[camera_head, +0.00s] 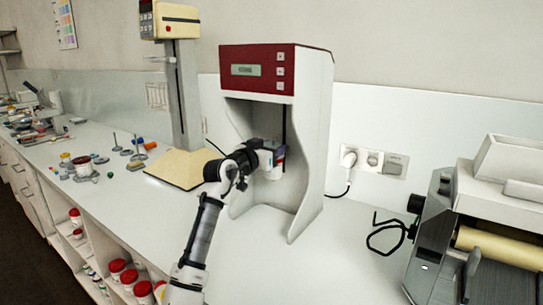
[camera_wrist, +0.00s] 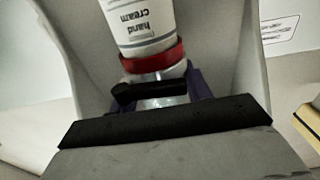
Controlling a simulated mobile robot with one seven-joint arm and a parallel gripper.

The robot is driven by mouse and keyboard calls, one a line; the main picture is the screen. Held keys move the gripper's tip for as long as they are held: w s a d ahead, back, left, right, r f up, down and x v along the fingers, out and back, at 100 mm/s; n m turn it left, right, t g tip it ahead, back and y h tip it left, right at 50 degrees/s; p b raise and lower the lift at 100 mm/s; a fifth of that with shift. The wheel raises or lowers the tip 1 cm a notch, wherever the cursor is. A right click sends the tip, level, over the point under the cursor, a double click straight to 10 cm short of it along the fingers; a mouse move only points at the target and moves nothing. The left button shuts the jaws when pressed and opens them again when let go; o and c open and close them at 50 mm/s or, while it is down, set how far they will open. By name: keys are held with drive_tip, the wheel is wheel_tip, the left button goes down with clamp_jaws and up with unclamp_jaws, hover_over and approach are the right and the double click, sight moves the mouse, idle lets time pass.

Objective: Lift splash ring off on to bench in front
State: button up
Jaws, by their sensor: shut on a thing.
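The white hand cream jar (camera_head: 270,173) stands inside the mixing machine (camera_head: 310,130). In the wrist view the jar (camera_wrist: 143,25) appears upside down, with a red band (camera_wrist: 153,62) around its end. My gripper (camera_head: 272,157) reaches into the machine's recess at the jar's top and is shut on what seems to be the splash ring. The exact contact is hard to see.
The bench in front of the machine (camera_head: 262,255) is clear. A beige board and column stand (camera_head: 183,168) is at left, with small tools and pots beyond. A roller machine (camera_head: 480,220) stands at right.

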drive_tip(key=shift+r+p, duration=0.7)
drive_tip(key=shift+r, duration=0.4)
idle(0.4)
drive_tip(key=shift+r+p, duration=0.85)
drive_tip(key=shift+r, duration=0.5)
drive_tip(key=b+v, duration=0.2)
drive_tip(key=v, duration=0.5)
idle(0.4)
drive_tip(key=shift+f, duration=0.1)
